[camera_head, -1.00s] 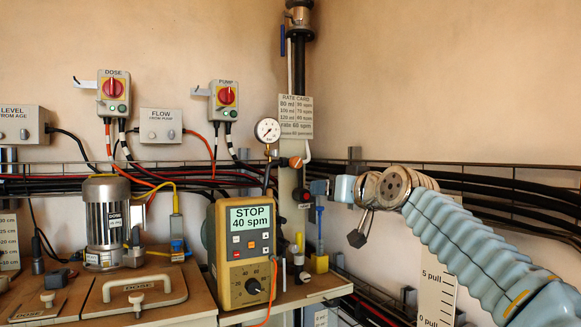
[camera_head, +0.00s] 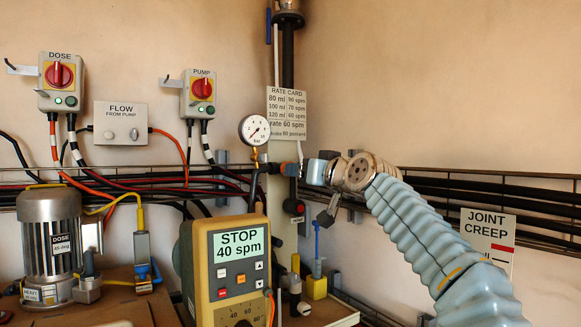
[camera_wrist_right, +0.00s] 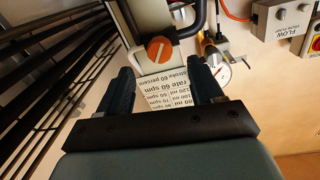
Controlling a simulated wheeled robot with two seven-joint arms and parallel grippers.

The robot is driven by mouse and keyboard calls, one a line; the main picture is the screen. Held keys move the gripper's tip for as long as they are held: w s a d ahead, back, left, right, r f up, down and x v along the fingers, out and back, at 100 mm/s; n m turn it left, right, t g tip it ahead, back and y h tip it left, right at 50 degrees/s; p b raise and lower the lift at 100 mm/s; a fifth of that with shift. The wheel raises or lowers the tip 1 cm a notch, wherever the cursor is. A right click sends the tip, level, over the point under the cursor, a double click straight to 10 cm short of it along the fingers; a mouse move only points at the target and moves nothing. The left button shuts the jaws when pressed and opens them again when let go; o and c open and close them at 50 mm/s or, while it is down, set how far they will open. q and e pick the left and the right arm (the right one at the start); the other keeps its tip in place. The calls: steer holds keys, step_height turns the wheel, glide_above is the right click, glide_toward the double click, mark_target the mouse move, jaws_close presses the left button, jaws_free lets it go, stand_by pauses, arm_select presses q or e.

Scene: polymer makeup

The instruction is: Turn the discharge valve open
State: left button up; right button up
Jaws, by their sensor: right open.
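A round orange knob (camera_wrist_right: 159,50) with a pale line across it sits on a grey column in the right wrist view. In the head view the right gripper (camera_head: 308,172) is just right of the column. A blue lever (camera_head: 268,25) hangs by the top pipe. My left gripper is not in view.
A pressure gauge (camera_head: 254,130) and a rate card (camera_head: 287,114) are close to the knob. A yellow pump controller (camera_head: 232,270) reads STOP, 40 spm. A cable rack (camera_head: 470,200) runs behind my right arm. The wall above it is bare.

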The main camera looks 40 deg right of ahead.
steer(key=w+d+p, duration=0.1)
steer(key=w, duration=0.6)
steer(key=shift+d+p, duration=0.25)
steer(key=shift+p, duration=0.15)
steer(key=shift+c, duration=0.2)
steer(key=c, duration=1)
